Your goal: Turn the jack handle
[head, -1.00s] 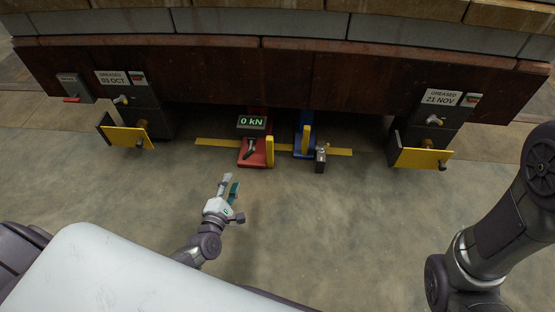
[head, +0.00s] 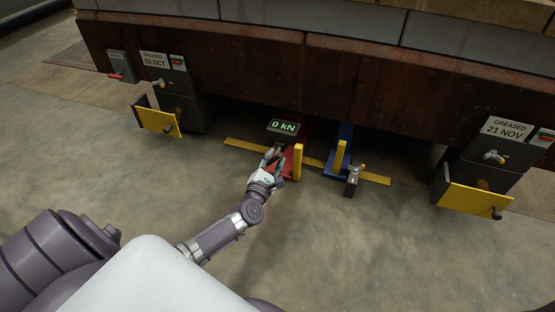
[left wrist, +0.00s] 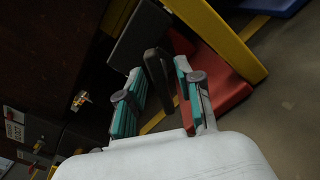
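The red jack (head: 288,165) stands on the floor under the rusty beam, with a yellow post at its right and a display reading 0 kN (head: 284,127). Its red body (left wrist: 222,82) also shows in the left wrist view. The dark jack handle (left wrist: 153,62) stands between the teal-padded fingers of my left gripper (left wrist: 158,74), with gaps visible to both sides. The left gripper (head: 271,156) is open at the jack in the head view and largely hides the handle there. My right gripper is out of view.
A blue jack (head: 339,161) stands to the right, with a small valve block (head: 352,181) beside it. A yellow strip (head: 247,145) runs along the floor. Yellow-plated boxes stand at left (head: 157,121) and right (head: 470,198). The floor in front is clear.

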